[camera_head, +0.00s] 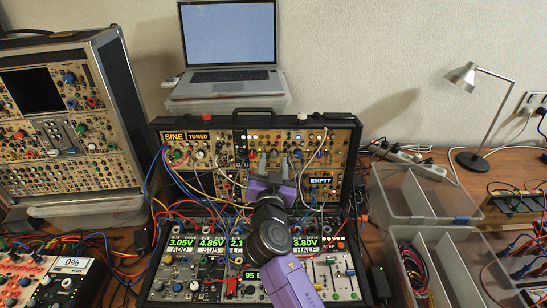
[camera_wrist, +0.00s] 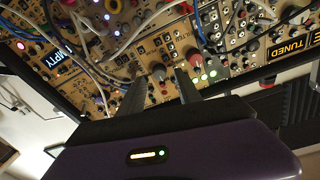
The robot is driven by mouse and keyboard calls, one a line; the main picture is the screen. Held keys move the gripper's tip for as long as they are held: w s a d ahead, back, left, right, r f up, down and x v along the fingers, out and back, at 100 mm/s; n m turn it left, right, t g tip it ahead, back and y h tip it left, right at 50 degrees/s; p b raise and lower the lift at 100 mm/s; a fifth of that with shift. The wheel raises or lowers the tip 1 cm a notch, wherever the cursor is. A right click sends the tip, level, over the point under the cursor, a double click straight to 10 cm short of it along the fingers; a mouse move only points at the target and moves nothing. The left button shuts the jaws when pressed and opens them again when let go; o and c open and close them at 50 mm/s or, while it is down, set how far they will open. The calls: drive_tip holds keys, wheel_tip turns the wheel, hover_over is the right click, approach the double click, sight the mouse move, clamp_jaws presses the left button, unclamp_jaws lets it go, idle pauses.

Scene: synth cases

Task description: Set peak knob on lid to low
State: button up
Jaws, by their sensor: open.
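The lid (camera_head: 340,150) of the synth case stands upright at the back, packed with tan modules, knobs and cables. My gripper (camera_head: 273,158) is in front of the lid's middle, fingers pointing at the panel. In the wrist view my gripper (camera_wrist: 160,80) is open, with a grey knob (camera_wrist: 158,72) showing between its fingertips. I cannot tell whether the fingers touch it. A red-based knob (camera_wrist: 194,57) is just right of the fingers. No label reading "peak" or "low" is legible, so I cannot tell which knob is the peak knob or its setting.
Patch cables (camera_head: 205,190) hang across the lid's left half and the lower case (camera_head: 165,285). A laptop (camera_head: 229,45) stands behind. Another synth case (camera_head: 118,100) is at left. Clear bins (camera_head: 410,190) and a lamp (camera_head: 490,90) are at right.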

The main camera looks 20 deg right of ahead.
drive_tip(key=shift+w+d, duration=0.25)
drive_tip(key=shift+w, duration=0.45)
clamp_jaws()
